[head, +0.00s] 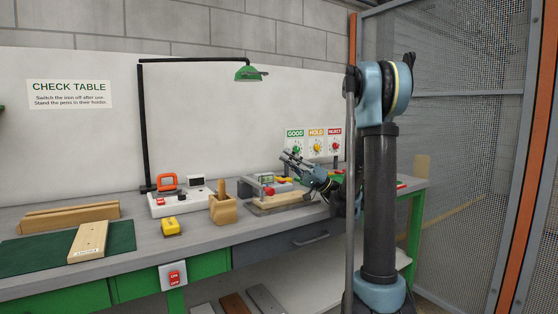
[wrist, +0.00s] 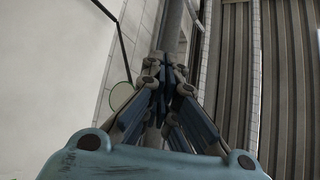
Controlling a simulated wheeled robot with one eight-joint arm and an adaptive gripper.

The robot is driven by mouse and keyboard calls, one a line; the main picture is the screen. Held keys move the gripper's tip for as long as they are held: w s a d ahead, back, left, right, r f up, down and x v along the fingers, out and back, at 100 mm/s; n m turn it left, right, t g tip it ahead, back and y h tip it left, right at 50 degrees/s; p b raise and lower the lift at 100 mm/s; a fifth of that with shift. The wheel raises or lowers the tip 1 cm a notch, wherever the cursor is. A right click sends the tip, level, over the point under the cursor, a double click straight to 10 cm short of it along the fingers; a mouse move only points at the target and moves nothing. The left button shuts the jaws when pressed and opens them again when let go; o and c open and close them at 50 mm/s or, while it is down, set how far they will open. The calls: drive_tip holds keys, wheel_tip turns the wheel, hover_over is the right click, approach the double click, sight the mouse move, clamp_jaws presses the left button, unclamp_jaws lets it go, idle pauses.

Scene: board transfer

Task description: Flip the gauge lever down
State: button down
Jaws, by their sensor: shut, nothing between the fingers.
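The gauge (head: 266,178) is a grey fixture with a small greenish display, at the back of the bench near the middle. A red knob (head: 269,191) shows at its front; it looks like the lever's end, but I cannot tell the lever's exact position. A pale wooden board (head: 284,201) lies in front of the gauge. My gripper (head: 286,156) is above and slightly right of the gauge, tilted up and left, apart from the knob. In the wrist view its fingers (wrist: 166,72) are together with nothing between them. The gauge is not visible in the wrist view.
A wooden pen holder (head: 222,209), a yellow box (head: 171,228) and a white unit with an orange handle (head: 167,182) stand left of the gauge. GOOD, HOLD and REJECT signs (head: 315,140) are behind my arm. A mesh fence (head: 470,150) is at right.

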drive_tip(key=d, duration=0.8)
drive_tip(key=shift+w+d, duration=0.15)
drive_tip(key=shift+w, duration=0.15)
